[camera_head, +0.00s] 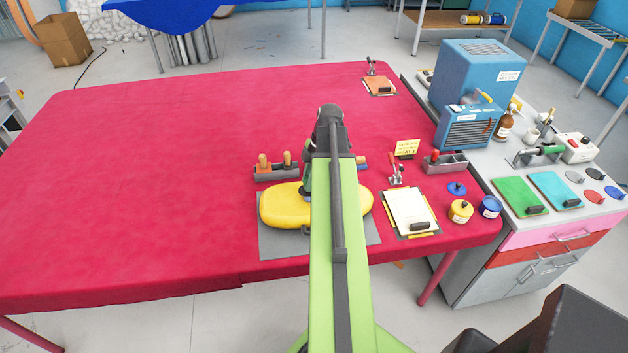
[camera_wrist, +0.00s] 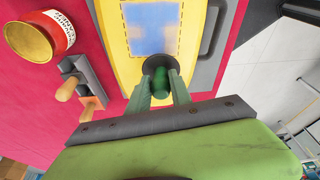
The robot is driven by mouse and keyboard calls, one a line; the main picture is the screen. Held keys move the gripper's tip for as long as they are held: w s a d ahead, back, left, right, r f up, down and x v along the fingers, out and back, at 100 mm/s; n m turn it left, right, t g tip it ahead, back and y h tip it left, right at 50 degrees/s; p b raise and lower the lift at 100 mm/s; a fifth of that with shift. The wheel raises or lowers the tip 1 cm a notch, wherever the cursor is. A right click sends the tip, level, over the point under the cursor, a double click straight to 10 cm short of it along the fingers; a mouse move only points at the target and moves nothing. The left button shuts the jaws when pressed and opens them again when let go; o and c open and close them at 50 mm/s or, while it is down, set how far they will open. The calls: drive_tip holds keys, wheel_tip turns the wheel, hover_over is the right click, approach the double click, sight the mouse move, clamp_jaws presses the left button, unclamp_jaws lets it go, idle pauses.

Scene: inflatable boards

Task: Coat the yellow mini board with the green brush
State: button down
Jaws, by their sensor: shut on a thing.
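The yellow mini board (camera_head: 285,206) lies on a grey mat (camera_head: 277,245) on the red table; my arm hides its middle in the head view. In the wrist view the board (camera_wrist: 132,72) carries a pale blue patch (camera_wrist: 152,28) inside a dashed outline. My gripper (camera_wrist: 161,82) is shut on the green brush (camera_wrist: 161,76), just above or on the board beside the patch's near edge. A dark round part shows at the brush's far end. I cannot tell whether it touches the board.
A grey holder (camera_head: 276,174) with orange-handled tools stands behind the board. A clipboard (camera_head: 408,208), yellow tin (camera_head: 460,212) and blue tin (camera_head: 489,207) are to the right. A red tin (camera_wrist: 60,32) shows in the wrist view. The table's left side is clear.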

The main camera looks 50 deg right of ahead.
drive_tip(key=shift+w+d, duration=0.55)
drive_tip(key=shift+w, duration=0.1)
drive_tip(key=shift+s+d, duration=1.2)
drive_tip(key=shift+s, duration=0.15)
drive_tip(key=shift+s+d, duration=1.15)
drive_tip(key=shift+d, duration=0.15)
drive_tip(key=shift+w+d, duration=0.4)
drive_tip(key=shift+w, duration=0.15)
drive_tip(key=shift+w+a, duration=1.2)
drive_tip(key=shift+a, duration=0.05)
drive_tip(key=shift+a, duration=0.1)
drive_tip(key=shift+w+a, duration=1.15)
drive_tip(key=shift+a, duration=0.05)
drive_tip(key=shift+r, duration=0.1)
